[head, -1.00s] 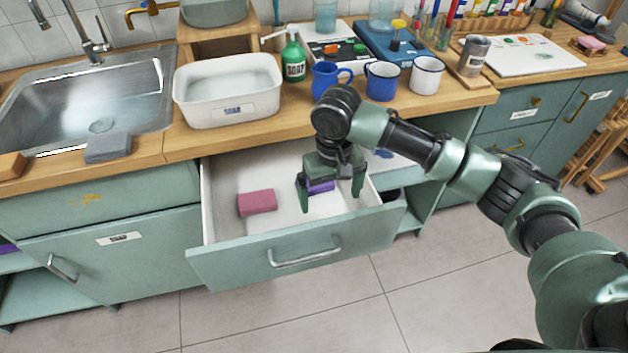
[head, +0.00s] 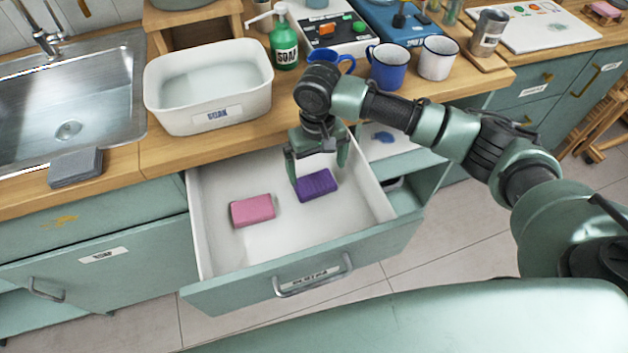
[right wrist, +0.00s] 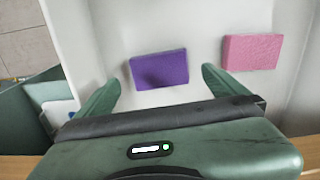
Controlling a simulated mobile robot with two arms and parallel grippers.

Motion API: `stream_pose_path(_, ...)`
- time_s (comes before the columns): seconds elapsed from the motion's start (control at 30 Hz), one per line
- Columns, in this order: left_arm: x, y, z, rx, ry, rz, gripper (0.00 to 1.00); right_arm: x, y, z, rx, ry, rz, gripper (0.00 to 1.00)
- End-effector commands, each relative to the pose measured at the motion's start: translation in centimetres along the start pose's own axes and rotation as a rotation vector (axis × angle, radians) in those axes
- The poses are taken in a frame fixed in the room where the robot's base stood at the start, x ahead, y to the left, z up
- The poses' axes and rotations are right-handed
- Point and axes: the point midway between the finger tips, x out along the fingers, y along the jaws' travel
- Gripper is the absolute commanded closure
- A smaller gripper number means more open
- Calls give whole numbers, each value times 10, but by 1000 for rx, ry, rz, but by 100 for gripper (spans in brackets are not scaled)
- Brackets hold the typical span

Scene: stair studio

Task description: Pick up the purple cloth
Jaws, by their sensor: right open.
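The purple cloth (head: 317,184) is a small folded block lying on the white floor of the open drawer (head: 285,235). My right gripper (head: 318,172) is open above the drawer, just behind the cloth in the head view, with its fingers pointing down. In the right wrist view the cloth (right wrist: 159,69) lies ahead of and between the two open fingertips (right wrist: 160,85), apart from them. Nothing is between the fingers' pads. My left gripper is not in view.
A pink cloth (head: 253,210) lies left of the purple one in the drawer. The drawer walls surround both. On the counter stand a white basin (head: 208,92), a green soap bottle (head: 285,48), and enamel mugs (head: 387,68), close behind my right arm.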

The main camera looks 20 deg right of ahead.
Motion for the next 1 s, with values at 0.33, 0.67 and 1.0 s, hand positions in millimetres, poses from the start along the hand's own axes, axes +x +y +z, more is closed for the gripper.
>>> stream_pose_path(0.33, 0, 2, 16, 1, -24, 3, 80, 35, 0, 1, 0, -1, 0, 0)
stream_pose_path(0.67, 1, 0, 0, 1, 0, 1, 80, 78, 1, 4, -1, 1, 1, 0)
stream_pose_path(1.0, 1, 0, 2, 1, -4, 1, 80, 80, 1, 4, -1, 1, 0, 22)
